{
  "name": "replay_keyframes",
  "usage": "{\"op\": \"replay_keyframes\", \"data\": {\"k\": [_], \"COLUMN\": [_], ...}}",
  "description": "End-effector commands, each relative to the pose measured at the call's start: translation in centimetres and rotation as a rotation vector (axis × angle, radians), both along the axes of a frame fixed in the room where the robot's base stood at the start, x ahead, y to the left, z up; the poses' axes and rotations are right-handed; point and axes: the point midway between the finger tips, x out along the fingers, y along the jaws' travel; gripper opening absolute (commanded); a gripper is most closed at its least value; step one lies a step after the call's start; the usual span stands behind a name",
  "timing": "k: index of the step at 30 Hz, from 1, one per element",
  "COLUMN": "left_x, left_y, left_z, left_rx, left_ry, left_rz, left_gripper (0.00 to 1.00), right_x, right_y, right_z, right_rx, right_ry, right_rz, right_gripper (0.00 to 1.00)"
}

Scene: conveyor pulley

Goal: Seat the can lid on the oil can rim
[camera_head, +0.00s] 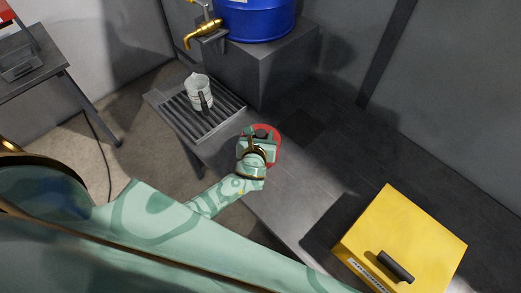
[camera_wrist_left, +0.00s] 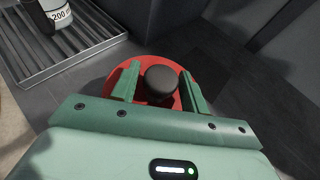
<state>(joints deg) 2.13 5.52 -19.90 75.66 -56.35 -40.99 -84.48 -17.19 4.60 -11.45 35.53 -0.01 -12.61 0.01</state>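A round red lid (camera_head: 272,139) with a dark knob lies under my left gripper (camera_head: 261,134) in the head view. In the left wrist view the red lid (camera_wrist_left: 208,73) shows with its black knob (camera_wrist_left: 161,84) between the two green fingers of my left gripper (camera_wrist_left: 159,70). Slivers of red seem to show between fingers and knob, so the gripper looks open around it. What lies directly under the lid is hidden, and I cannot make out a separate oil can rim. My right gripper is not in view.
A measuring jug (camera_head: 199,93) stands on a slatted drip tray (camera_head: 226,112) under a brass tap (camera_head: 202,34). A blue drum (camera_head: 255,18) sits on a grey block (camera_head: 279,66). A yellow box (camera_head: 418,238) with a black handle stands at lower right. The dark surface between is clear.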

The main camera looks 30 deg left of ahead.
Motion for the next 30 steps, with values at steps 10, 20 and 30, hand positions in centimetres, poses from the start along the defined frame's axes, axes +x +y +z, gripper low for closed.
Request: {"op": "replay_keyframes", "data": {"k": [10,20,30], "left_x": [-0.2,-5.7,-12.7], "left_y": [-0.1,-1.9,-4.2], "left_z": [0.1,2.6,5.5], "left_rx": [0.0,-0.001,-0.002], "left_ry": [0.0,0.002,0.001], "left_rz": [0.0,-0.002,-0.001], "left_gripper": [0.57,0.57,0.57], "right_x": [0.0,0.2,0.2], "right_y": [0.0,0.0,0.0], "right_z": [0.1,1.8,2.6], "right_rx": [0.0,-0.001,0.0], "right_ry": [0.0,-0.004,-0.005], "right_rz": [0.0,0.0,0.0], "right_gripper": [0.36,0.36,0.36]}}
